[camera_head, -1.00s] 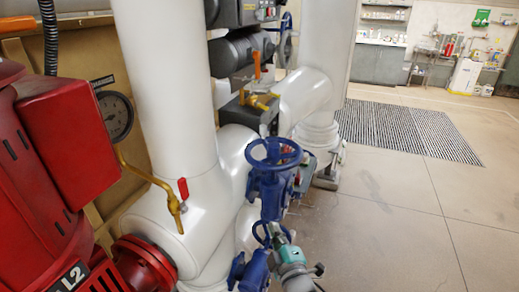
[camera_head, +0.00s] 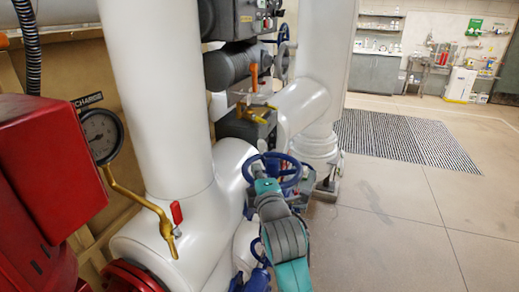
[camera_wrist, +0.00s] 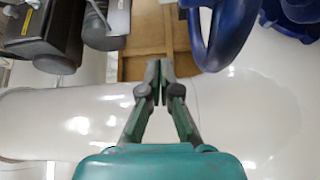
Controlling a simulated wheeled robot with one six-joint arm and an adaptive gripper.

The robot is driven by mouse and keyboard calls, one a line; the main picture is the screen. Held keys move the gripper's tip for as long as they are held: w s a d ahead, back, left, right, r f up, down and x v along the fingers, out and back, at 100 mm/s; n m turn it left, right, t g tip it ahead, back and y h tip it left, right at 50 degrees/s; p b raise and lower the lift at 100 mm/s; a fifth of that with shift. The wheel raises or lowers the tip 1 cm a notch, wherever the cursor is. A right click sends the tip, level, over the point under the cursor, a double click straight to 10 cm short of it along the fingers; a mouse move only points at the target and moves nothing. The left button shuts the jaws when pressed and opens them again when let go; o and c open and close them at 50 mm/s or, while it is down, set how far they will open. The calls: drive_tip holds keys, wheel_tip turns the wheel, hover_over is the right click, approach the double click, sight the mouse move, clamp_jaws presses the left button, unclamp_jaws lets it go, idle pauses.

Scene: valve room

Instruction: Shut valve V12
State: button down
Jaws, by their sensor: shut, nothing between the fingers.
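No V12 label is readable, so I cannot tell which valve it names. A blue handwheel (camera_head: 292,179) on a blue valve stands beside the white pipes in the head view. A second, smaller blue valve (camera_head: 258,278) sits below it, partly hidden by my arm. My gripper (camera_wrist: 161,66) is shut and empty in the wrist view, its fingertips just left of a curved blue rim (camera_wrist: 224,40) and seemingly apart from it.
White pipes (camera_head: 158,100) stand close on the left, with a gauge (camera_head: 101,135), a red-handled brass cock (camera_head: 171,228) and red machinery (camera_head: 50,160). An orange-handled brass valve (camera_head: 256,110) is farther back. The floor (camera_head: 400,215) at right is clear, up to a striped grating (camera_head: 405,137).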

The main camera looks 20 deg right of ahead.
approach(261, 144)
drive_tip(key=w+a, duration=0.4)
drive_tip(key=w, duration=0.1)
drive_tip(key=shift+w+d, duration=1.15)
drive_tip(key=shift+d, duration=0.25)
drive_tip(key=shift+w+d+m+g+h, duration=0.1)
drive_tip(key=shift+d+m+g+h, duration=0.3)
drive_tip(key=shift+h, duration=0.6)
drive_tip(key=shift+w+d+m+h, duration=0.15)
drive_tip(key=shift+m+h, duration=0.45)
drive_tip(key=shift+h, duration=0.4)
